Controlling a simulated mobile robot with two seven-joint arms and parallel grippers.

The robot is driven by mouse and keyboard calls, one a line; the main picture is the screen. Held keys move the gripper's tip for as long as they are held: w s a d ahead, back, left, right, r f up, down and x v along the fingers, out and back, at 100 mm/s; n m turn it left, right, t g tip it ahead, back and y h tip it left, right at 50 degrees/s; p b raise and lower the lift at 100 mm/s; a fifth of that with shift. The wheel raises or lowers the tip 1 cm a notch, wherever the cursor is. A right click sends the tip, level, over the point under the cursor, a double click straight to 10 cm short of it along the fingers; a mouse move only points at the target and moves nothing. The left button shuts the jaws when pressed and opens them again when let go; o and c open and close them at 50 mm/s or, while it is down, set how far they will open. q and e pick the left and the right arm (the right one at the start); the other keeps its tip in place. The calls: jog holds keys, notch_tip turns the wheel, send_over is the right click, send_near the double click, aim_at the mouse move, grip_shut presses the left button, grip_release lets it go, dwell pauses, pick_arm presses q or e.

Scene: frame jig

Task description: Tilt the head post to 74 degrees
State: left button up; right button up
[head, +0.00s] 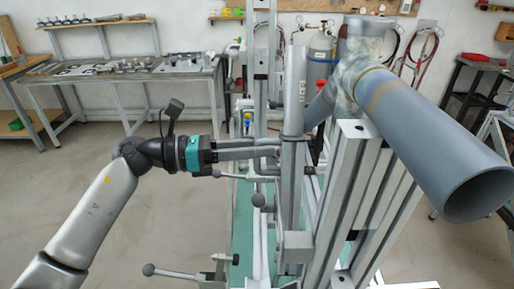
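The frame jig (341,215) stands at the centre right, built of upright metal profiles. A slim silver post (293,95) rises nearly upright in its middle; I take it for the head post, but no angle scale is readable. My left gripper (278,148), behind a teal wrist band, reaches in from the left, with its fingertips beside the post at mid height. The tips overlap the jig parts, so I cannot tell whether they grip anything. Lever handles with round dark knobs (258,199) and (149,270) sit below the gripper. My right gripper is out of view.
A thick grey-blue tube (430,140) juts toward the front right from the jig's top. A metal workbench (135,68) with parts stands at the back left. Gas cylinders (320,50) and hoses are behind the jig. The floor at left is clear.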

pick_arm(q)
jog(key=shift+o, duration=0.6)
jog(key=shift+f, duration=0.1)
jog(key=shift+s+a, duration=0.1)
jog(key=shift+a, duration=0.1)
jog(key=f+b+v, duration=0.1)
jog(key=b+v, duration=0.2)
jog(key=v, duration=1.1)
jog(key=shift+a+r, duration=0.4)
jog(key=shift+r, duration=0.15)
jog(key=shift+c, duration=0.4)
